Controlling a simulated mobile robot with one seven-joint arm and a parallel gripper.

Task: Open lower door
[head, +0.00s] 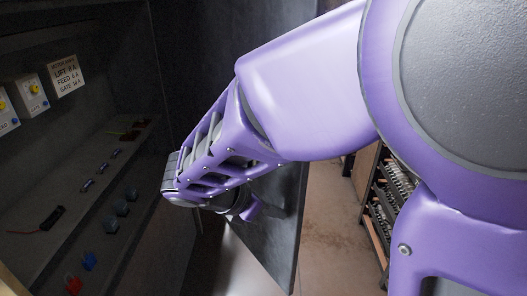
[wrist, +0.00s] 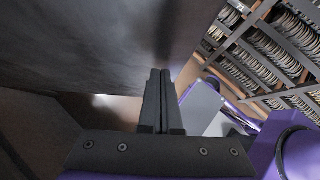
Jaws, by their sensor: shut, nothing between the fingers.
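The lower door (head: 280,225) is a dark grey panel that stands swung out from the cabinet, below and behind my arm in the head view. Part of it is hidden by my arm. A large dark flat surface (wrist: 90,45), seemingly the door, fills the upper left of the wrist view. My gripper (wrist: 160,75) is shut and empty, its two black fingers together beside that surface; I cannot tell whether they touch it. In the head view my wrist is in front of the door panel, and the fingertips are hidden.
Another dark panel (head: 240,45) rises behind my arm. Loaded racks (wrist: 265,65) stand at right. Bare floor (head: 325,220) shows between.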

